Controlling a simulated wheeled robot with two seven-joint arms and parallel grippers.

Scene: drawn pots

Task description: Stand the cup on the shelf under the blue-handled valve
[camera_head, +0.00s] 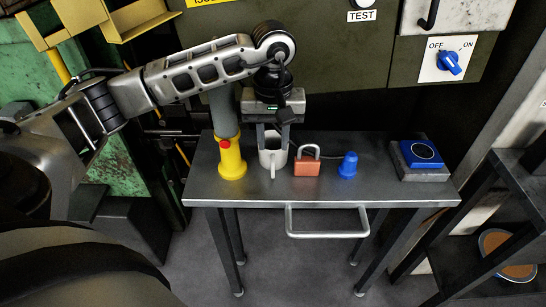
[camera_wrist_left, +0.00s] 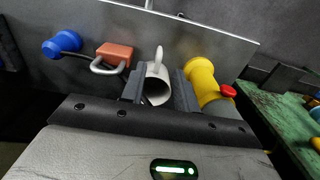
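The light grey cup (camera_head: 272,158) stands upright on the metal table (camera_head: 330,197), its handle facing the front edge. My left gripper (camera_head: 273,140) points down at it from above. In the left wrist view the cup (camera_wrist_left: 157,84) lies between the two fingers (camera_wrist_left: 159,92), close to both. Whether they press on it is unclear. No blue-handled valve is identifiable in view. A dark shelf unit (camera_head: 500,262) stands at the right edge. My right gripper is out of view.
A yellow post (camera_head: 231,158) with a red button stands close left of the cup. A red padlock (camera_head: 306,165), a blue knob-like piece (camera_head: 348,164) and a blue-topped block (camera_head: 421,160) are to the right. A blue OFF/ON switch (camera_head: 449,63) is on the back panel.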

